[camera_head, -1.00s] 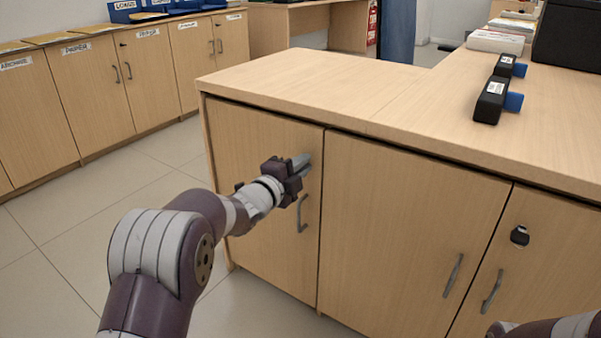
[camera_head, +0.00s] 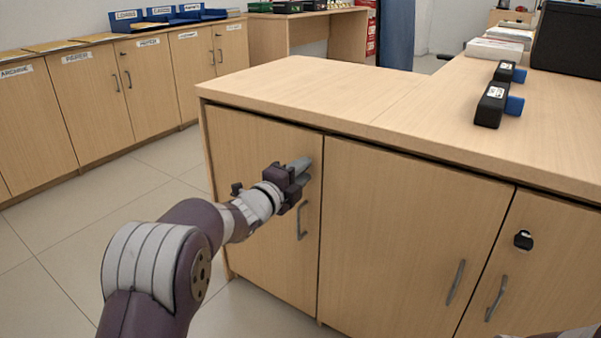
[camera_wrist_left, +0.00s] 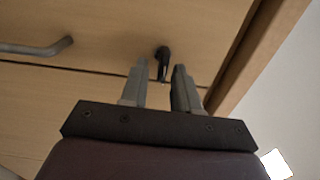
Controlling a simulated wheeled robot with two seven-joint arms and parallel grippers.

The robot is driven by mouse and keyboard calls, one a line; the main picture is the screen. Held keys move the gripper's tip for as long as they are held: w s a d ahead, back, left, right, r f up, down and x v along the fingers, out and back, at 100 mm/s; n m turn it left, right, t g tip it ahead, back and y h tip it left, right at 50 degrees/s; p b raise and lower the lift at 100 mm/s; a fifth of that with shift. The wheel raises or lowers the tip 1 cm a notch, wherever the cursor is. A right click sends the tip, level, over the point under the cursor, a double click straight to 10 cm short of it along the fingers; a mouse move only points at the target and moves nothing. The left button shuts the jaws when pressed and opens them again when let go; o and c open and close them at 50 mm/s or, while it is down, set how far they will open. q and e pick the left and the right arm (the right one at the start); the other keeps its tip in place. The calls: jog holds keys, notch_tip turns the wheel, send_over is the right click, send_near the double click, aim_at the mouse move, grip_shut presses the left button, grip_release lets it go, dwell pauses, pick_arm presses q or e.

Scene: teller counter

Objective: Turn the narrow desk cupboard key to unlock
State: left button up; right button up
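The narrow cupboard door (camera_head: 257,138) is the leftmost door of the desk and is closed, with a grey handle (camera_head: 302,221) low on its right side. My left gripper (camera_head: 303,169) is at the door's upper right, above the handle, and hides the lock in the head view. In the left wrist view a small dark key (camera_wrist_left: 162,58) stands out from the door. The left gripper (camera_wrist_left: 160,74) is open, with one finger on each side of the key's line and a gap visible to each. Whether the fingertips reach around the key is hard to tell.
The wide middle door (camera_head: 405,235) is closed. The right door has a black key or lock (camera_head: 523,240) and a handle (camera_head: 496,298). Black stampers (camera_head: 491,104) stand on the desk top (camera_head: 330,95). Floor is clear at left.

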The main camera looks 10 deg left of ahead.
pick_arm(q)
jog(key=p+v, duration=0.5)
jog(key=v, duration=0.7)
jog(key=shift+s+p, duration=0.3)
jog(key=shift+a, duration=0.1)
